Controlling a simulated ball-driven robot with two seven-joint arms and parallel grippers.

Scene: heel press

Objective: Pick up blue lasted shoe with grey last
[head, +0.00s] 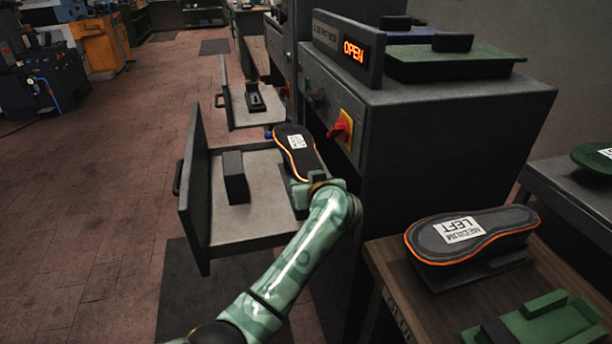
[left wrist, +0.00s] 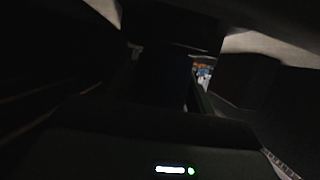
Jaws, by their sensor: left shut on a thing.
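A dark, orange-edged shoe sole (head: 297,152) with a white label lies sole-up over the open drawer of the press. A small blue patch (head: 268,135) shows beside its left edge; I cannot tell whether it belongs to the shoe. My left gripper (head: 317,187), on the green arm, is shut at the sole's near end. The grip itself is mostly hidden by the wrist. No grey last can be made out. The left wrist view is very dark, with large black shapes close to the camera. My right gripper is not in view.
The drawer (head: 255,212) has a dark block (head: 235,178) inside. A smaller drawer (head: 245,113) is open behind it. Another sole, labelled "MEDIUM LEFT" (head: 470,232), rests on the wooden bench (head: 400,280).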

